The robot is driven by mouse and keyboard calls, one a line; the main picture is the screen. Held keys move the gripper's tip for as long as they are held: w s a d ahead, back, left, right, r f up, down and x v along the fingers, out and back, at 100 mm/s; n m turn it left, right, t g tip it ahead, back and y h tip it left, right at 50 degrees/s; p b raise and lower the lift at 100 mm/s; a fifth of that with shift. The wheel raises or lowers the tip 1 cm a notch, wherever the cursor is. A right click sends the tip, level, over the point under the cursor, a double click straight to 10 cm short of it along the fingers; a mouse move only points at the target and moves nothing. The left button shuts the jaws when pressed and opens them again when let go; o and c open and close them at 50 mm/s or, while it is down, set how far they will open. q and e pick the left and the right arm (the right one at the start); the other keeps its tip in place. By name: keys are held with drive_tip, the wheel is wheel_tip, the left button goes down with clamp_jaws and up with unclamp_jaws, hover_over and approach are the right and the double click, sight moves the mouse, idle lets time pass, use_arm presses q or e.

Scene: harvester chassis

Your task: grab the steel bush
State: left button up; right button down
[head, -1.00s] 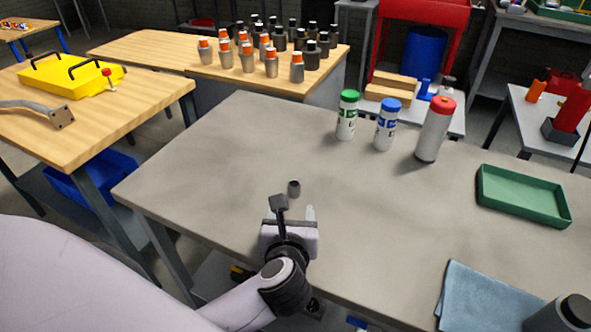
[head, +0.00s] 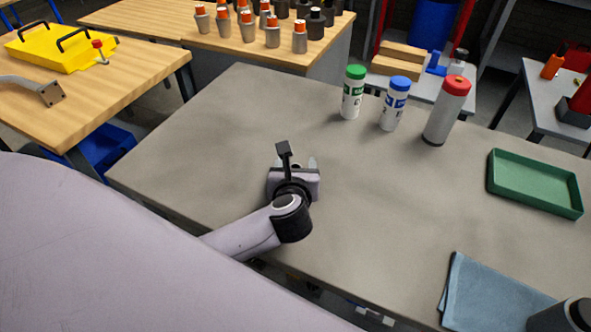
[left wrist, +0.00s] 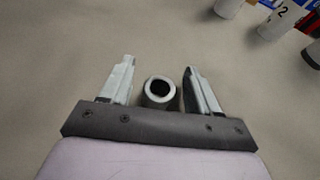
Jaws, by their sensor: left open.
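The steel bush (left wrist: 160,102) is a short grey ring-shaped cylinder with a dark bore. In the left wrist view it stands on the grey table between the two fingers of my left gripper (left wrist: 159,65). The fingers are open, with a gap on each side of the bush; the right finger looks closer to it. In the head view my left gripper (head: 298,163) is low over the left part of the table and hides the bush. My right gripper is not in view.
On the grey table (head: 230,120) stand bottles with green (head: 353,92), blue (head: 394,103) and red (head: 447,110) caps. A green tray (head: 536,204) and a blue cloth (head: 490,297) lie at the right. A dark cylinder (head: 565,316) is by the cloth. The table's middle is clear.

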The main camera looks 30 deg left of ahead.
use_arm(q)
drive_tip(key=shift+w+a+f, duration=0.2)
drive_tip(key=shift+w, duration=0.2)
drive_tip(key=c, duration=1.1)
